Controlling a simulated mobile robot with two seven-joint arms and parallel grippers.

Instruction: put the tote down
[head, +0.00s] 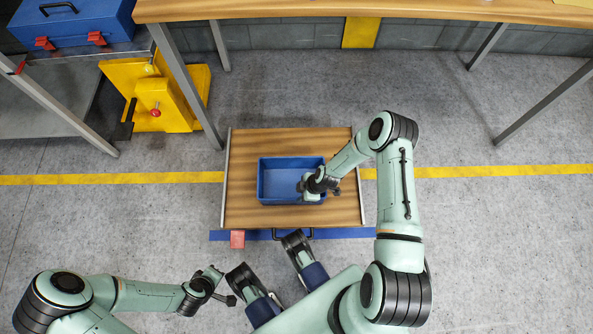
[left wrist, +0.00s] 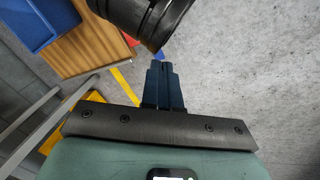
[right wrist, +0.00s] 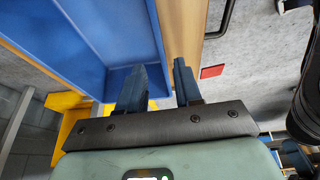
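My right gripper (head: 325,184) is at the tote's right end. In the right wrist view its fingers (right wrist: 159,66) are apart, one on the inner side of the tote wall (right wrist: 156,35) and one on the outer side. A gap shows between them, and whether either touches the wall is unclear. My left gripper (head: 231,298) is low, in front of the board and away from the tote. Its fingers (left wrist: 161,65) are together and empty.
A wooden table (head: 350,10) stands behind. A yellow stand (head: 190,95) and a metal bench with a blue toolbox (head: 85,20) are at the back left. Floor is clear right.

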